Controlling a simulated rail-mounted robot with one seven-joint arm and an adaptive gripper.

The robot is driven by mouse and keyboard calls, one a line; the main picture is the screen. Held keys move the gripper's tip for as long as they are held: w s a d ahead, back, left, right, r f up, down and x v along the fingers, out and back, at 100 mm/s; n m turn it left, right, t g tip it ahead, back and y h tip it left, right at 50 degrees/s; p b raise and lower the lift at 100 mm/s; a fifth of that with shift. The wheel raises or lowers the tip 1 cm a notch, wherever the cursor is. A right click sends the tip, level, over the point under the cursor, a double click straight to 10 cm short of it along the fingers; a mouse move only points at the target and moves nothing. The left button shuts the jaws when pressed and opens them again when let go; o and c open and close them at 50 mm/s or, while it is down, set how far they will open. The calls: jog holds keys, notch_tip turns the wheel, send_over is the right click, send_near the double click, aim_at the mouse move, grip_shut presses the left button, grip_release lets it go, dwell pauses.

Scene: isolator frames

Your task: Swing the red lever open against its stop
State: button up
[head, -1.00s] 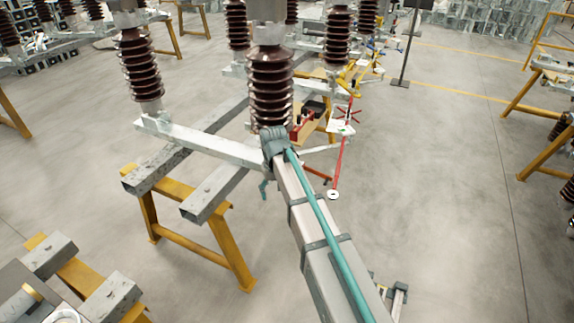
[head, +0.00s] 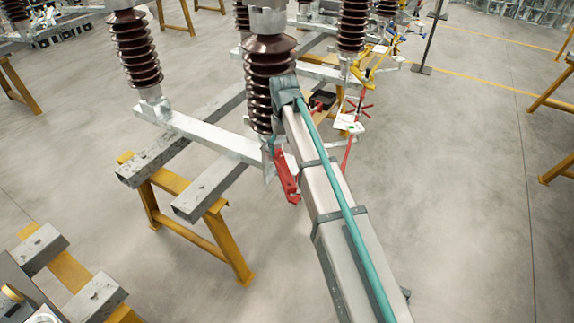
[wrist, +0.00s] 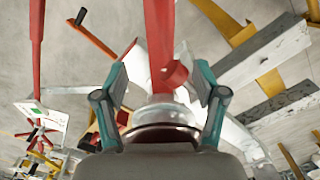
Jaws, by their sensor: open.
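The red lever (head: 286,178) hangs out from the near end of the grey steel beam, beside the brown insulator, and points down toward the viewer. In the wrist view the red lever (wrist: 160,38) runs up the middle of the picture, with a short red stub (wrist: 176,73) at its side. My gripper (wrist: 159,82) is open, its two teal fingers on either side of the lever, with gaps showing at both sides. In the head view the fingers are mostly hidden behind my arm; a bit of teal shows near the lever's upper end. The stop cannot be made out.
Ribbed brown insulators (head: 136,48) stand on the grey beams (head: 205,135), carried by yellow trestles (head: 215,232). A thin red rod (head: 348,150) with a white plate stands right of my arm.

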aim_at(284, 171)
notch_tip(284, 171, down, 10)
jog(key=shift+r+p, duration=0.15)
jog(key=shift+p, duration=0.9)
grip_shut()
